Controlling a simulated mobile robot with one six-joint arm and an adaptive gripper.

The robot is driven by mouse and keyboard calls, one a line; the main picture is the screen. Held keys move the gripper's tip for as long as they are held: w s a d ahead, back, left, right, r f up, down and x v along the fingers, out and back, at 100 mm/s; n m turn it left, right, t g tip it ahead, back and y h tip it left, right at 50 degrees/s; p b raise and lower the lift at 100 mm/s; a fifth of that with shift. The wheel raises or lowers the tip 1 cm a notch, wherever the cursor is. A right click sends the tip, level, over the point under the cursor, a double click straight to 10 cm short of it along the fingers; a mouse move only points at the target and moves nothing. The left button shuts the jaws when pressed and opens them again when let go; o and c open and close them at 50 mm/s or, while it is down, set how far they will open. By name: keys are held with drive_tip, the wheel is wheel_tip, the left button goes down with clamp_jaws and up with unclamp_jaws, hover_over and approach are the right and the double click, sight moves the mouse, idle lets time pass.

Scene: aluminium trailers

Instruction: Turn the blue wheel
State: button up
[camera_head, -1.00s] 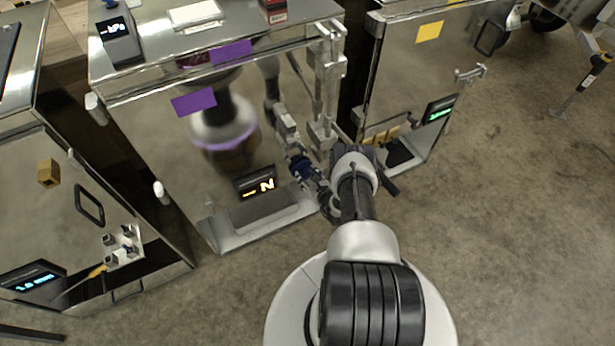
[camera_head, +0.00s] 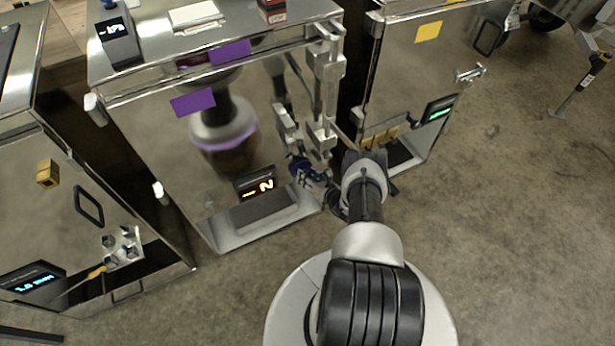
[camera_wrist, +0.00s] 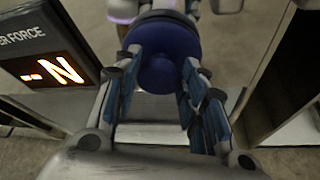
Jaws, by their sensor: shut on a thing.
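The blue wheel (camera_wrist: 170,32) is a round blue disc with a hub at the top middle of the wrist view. My gripper (camera_wrist: 160,72) has its two fingers on either side of the hub and is shut on it. In the head view the blue wheel (camera_head: 299,164) is small and partly covered, at the lower right of the middle shiny cabinet (camera_head: 222,145). My gripper (camera_head: 318,178) reaches it from the right. A display (camera_wrist: 45,50) left of the wheel reads "-- N" under a partly cut-off "FORCE" label.
Another metal cabinet (camera_head: 405,75) stands close on the right, with a narrow gap between. A left cabinet (camera_head: 60,180) carries a small knob panel (camera_head: 122,247). A vertical metal latch bar (camera_head: 327,75) is just above my gripper. Concrete floor (camera_head: 500,230) is clear at right.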

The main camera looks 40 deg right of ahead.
idle(0.3)
drive_tip(key=o, duration=1)
drive_tip(key=shift+o, duration=0.2)
drive_tip(key=shift+r, duration=0.1)
wheel_tip(320, 180, up, 10)
idle(0.4)
